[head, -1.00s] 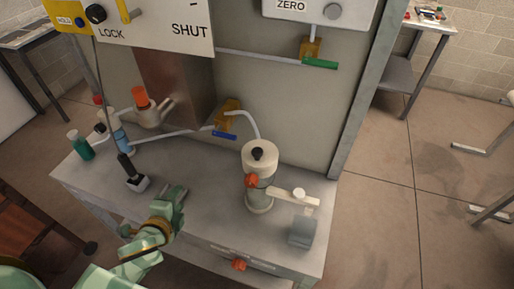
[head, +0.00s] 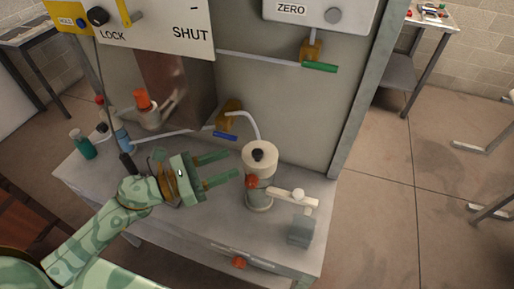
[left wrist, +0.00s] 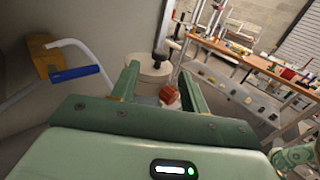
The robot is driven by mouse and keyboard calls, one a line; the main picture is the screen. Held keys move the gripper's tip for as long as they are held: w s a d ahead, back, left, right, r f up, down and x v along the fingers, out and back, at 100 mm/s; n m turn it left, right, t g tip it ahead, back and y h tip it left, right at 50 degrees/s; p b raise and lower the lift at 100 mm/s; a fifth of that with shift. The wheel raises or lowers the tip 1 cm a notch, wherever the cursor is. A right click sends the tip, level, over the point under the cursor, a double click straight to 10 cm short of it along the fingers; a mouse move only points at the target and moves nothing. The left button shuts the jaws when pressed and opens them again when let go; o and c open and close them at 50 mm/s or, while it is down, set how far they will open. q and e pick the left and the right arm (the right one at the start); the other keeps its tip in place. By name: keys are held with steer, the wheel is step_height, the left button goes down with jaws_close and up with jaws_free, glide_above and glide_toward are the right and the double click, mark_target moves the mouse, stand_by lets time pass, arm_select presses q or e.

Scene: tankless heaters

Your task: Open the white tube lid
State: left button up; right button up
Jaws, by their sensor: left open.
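A white cylindrical tube (head: 259,193) stands upright on the metal bench. Its white lid (head: 257,153) has a black knob on top, and an orange-red knob (head: 252,181) is on its side. My left gripper (head: 230,167) is open and empty, just left of the tube, with its fingers pointing at it. In the left wrist view the lid (left wrist: 150,72) and the orange-red knob (left wrist: 169,95) show between and beyond the two open fingers (left wrist: 158,85). The fingers look apart from the tube. My right gripper is not in the head view.
The bench (head: 225,228) has a white-handled valve (head: 292,197) and a grey block (head: 300,231) right of the tube. A blue-handled valve (head: 225,135) and pipe are behind. A teal bottle (head: 82,145) stands at the left. A panel (head: 275,100) rises behind.

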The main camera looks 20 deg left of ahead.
mark_target(257, 152)
arm_select(q)
steer(key=p+x, duration=0.1)
steer(key=x, duration=0.8)
steer(key=shift+p, duration=0.3)
jaws_close()
steer(key=shift+r, duration=0.1)
